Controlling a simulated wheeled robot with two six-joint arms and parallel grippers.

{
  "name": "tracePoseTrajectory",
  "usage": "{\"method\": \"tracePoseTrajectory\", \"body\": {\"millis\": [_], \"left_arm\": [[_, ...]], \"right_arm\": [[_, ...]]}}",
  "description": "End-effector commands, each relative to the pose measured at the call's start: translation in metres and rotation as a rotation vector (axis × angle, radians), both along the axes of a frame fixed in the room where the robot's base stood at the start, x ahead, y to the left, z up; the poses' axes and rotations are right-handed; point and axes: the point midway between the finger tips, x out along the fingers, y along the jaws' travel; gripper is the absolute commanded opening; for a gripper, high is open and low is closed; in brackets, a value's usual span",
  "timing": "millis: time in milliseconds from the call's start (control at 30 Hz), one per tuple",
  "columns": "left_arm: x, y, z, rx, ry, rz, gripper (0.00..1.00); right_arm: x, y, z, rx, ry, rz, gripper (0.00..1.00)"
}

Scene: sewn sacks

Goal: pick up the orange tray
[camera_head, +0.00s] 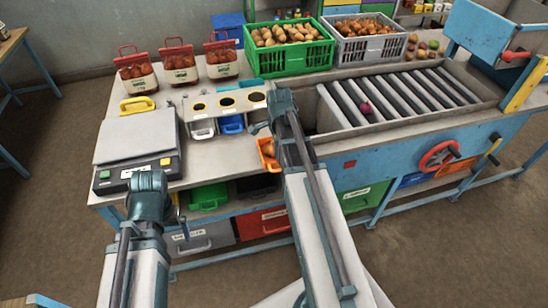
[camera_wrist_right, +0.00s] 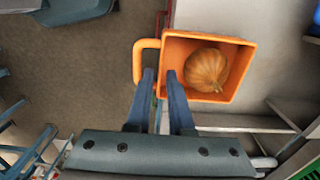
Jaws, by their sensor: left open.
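The orange tray (camera_wrist_right: 247,62) is a square open box with a loop handle (camera_wrist_right: 139,60) on its left side in the right wrist view. A round orange-brown onion or pumpkin (camera_wrist_right: 207,70) lies inside it. In the head view the orange tray (camera_head: 266,158) shows small at the workbench's front edge, partly covered by my right arm. My right gripper (camera_wrist_right: 160,73) has its two fingers at the tray's handle-side wall; whether they clamp it is unclear. My left gripper (camera_head: 150,182) is open and empty, in front of the scale.
A scale (camera_head: 137,138) with a yellow handle stands at left. A three-hole holder (camera_head: 228,101) stands by the orange tray. Red-topped sacks (camera_head: 180,68), a green crate (camera_head: 290,59) and a grey crate (camera_head: 366,48) stand behind. A roller conveyor (camera_head: 400,95) is at right.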

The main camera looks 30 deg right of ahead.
Motion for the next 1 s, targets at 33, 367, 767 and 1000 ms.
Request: {"method": "tracePoseTrajectory", "body": {"millis": [33, 367, 767, 1000], "left_arm": [[0.0, 0.0, -0.01, 0.0, 0.0, 0.0, 1.0], [0.0, 0.0, -0.045, 0.0, 0.0, 0.001, 1.0], [0.0, 0.0, -0.044, 0.0, 0.0, 0.0, 1.0], [0.0, 0.0, -0.044, 0.0, 0.0, 0.0, 1.0]], "right_arm": [[0.0, 0.0, -0.01, 0.0, 0.0, 0.0, 0.2], [0.001, 0.001, -0.045, 0.0, 0.0, 0.0, 0.2], [0.001, 0.001, -0.044, 0.0, 0.0, 0.0, 0.0], [0.001, 0.001, -0.044, 0.0, 0.0, 0.0, 0.0]]}}
